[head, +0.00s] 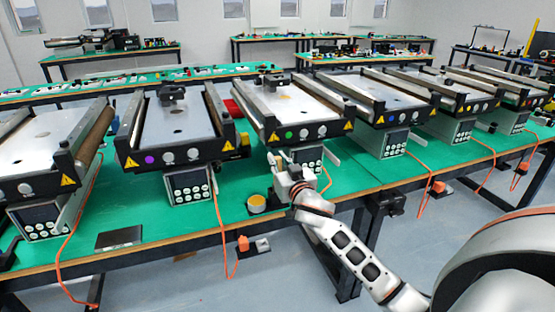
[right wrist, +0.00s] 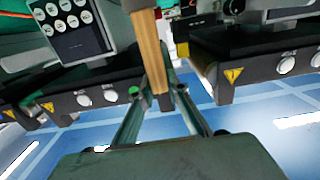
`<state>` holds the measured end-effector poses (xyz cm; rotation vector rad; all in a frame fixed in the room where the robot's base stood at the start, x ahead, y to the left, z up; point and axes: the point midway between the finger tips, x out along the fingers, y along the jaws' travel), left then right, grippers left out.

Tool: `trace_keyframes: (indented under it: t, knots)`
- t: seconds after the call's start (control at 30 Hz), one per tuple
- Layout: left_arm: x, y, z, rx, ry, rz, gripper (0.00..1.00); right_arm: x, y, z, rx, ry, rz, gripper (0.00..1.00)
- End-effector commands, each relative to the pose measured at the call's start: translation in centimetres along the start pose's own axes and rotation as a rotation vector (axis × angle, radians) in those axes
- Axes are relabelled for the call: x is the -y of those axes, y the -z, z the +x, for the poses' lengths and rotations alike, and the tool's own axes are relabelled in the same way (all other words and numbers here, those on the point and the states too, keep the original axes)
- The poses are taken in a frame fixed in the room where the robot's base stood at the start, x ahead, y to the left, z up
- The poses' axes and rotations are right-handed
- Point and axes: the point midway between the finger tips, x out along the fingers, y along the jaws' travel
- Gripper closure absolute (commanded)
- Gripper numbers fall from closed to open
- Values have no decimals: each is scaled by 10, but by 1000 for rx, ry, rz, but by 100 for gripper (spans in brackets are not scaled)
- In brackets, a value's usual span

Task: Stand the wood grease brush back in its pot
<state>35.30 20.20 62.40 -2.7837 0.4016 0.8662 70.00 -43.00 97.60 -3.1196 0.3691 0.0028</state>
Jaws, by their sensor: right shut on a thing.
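My right gripper (head: 280,165) is just in front of the control box of the conveyor with the green button. In the right wrist view its fingers (right wrist: 160,106) are shut on the wood grease brush (right wrist: 148,50), a light wooden bar between the fingertips. The brush's far end runs out of that picture. In the head view I cannot make out the brush clearly. A small round pot (head: 257,203) with a yellow-orange top stands on the green table, left of and nearer than the gripper, apart from it. My left gripper is not in view.
Several mini conveyors with control boxes (head: 190,185) line the green table (head: 225,205). Orange cables (head: 218,225) hang over its front edge. A dark flat plate (head: 118,237) lies at the left. Green mat is clear left of the pot.

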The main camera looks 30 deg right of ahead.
Motion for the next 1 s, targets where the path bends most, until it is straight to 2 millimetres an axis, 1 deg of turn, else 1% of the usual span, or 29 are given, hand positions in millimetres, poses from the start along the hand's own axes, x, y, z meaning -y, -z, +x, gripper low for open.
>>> trace_keyframes:
  t: [0.2,0.47,0.5,0.53,0.57,0.8,0.87,0.9,1.0]
  knots:
    - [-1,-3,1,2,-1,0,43,0,-4,0,0,0,0,100]
    - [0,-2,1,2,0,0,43,0,-4,0,0,0,0,100]
    - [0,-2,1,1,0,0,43,0,-4,0,0,0,0,74]
    - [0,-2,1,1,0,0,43,0,-4,0,0,0,0,67]
    - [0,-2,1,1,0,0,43,0,-4,0,0,0,0,65]
    - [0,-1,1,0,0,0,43,0,-4,0,0,0,0,65]
    - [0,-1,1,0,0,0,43,0,-4,0,1,0,0,51]
    - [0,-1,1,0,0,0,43,0,-4,0,1,0,0,46]
    - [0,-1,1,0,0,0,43,0,-4,0,1,0,0,46]
